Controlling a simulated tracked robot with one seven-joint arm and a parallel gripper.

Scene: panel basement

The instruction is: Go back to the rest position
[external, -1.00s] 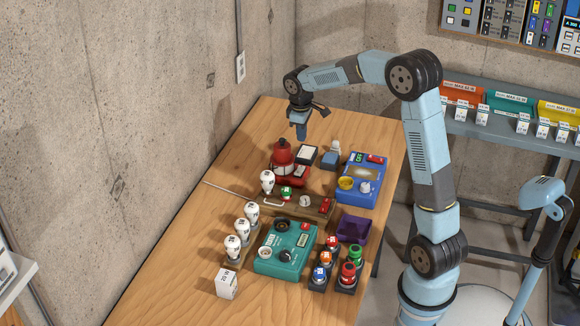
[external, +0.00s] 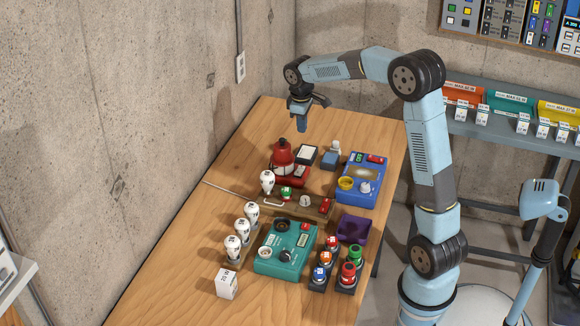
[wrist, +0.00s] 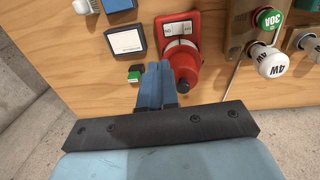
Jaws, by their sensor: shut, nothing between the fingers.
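My gripper (external: 302,124) hangs above the far end of the wooden table (external: 165,235), pointing down. In the wrist view its blue fingers (wrist: 156,86) are together, with nothing between them. It is behind and above the red device (external: 283,158), apart from it. The red device also shows in the wrist view (wrist: 184,62), just past the fingertips.
A blue box (external: 374,168), a teal box (external: 277,262), white bulbs (external: 232,250), a purple tray (external: 353,229) and several coloured buttons (external: 347,272) fill the middle of the table. A concrete wall (external: 120,110) stands left. The table's far end is clear.

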